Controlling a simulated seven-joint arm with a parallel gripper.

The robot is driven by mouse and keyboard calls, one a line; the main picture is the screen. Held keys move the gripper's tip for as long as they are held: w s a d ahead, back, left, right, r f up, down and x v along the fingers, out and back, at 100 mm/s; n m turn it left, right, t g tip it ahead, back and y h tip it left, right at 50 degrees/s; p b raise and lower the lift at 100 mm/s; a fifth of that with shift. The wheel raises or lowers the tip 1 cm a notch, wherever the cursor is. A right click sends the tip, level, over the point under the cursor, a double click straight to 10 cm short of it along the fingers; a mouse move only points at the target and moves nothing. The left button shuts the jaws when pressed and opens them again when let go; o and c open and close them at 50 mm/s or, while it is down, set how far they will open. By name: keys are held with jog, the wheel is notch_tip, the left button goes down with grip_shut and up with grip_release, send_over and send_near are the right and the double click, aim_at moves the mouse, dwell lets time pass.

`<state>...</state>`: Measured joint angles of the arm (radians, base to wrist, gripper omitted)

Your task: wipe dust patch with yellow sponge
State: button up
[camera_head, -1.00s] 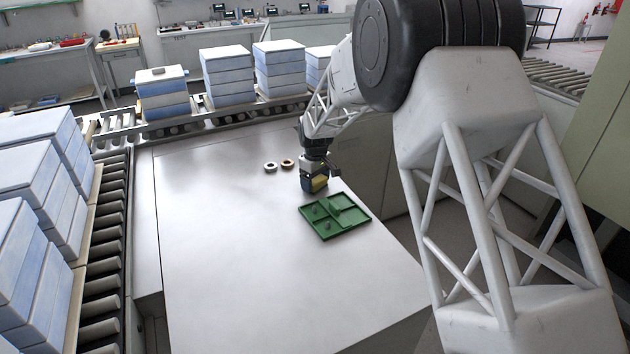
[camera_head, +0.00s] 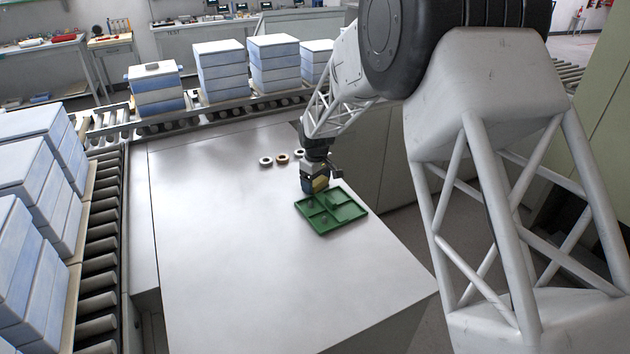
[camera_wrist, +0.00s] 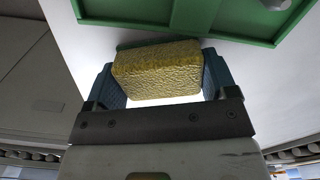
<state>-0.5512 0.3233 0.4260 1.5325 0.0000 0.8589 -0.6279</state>
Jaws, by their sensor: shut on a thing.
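The yellow sponge (camera_wrist: 158,72) is held between the two blue fingers of my gripper (camera_wrist: 160,80) in the wrist view. I cannot tell whether the sponge touches the tray or the table. The tray is divided into compartments, and small grey bits (camera_head: 323,219) lie in it. No dust patch can be made out clearly on the table.
Several small rings, among them a white one (camera_head: 265,161) and a brown one (camera_head: 283,160), lie on the metal table (camera_head: 230,250) behind the tray. Roller conveyors (camera_head: 103,255) with stacked blue-white boxes (camera_head: 222,70) border the left and back. The table's left and front are clear.

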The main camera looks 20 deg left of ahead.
jog(key=shift+r, duration=2.95)
jog(key=shift+r, duration=0.1)
jog(key=shift+r, duration=1.45)
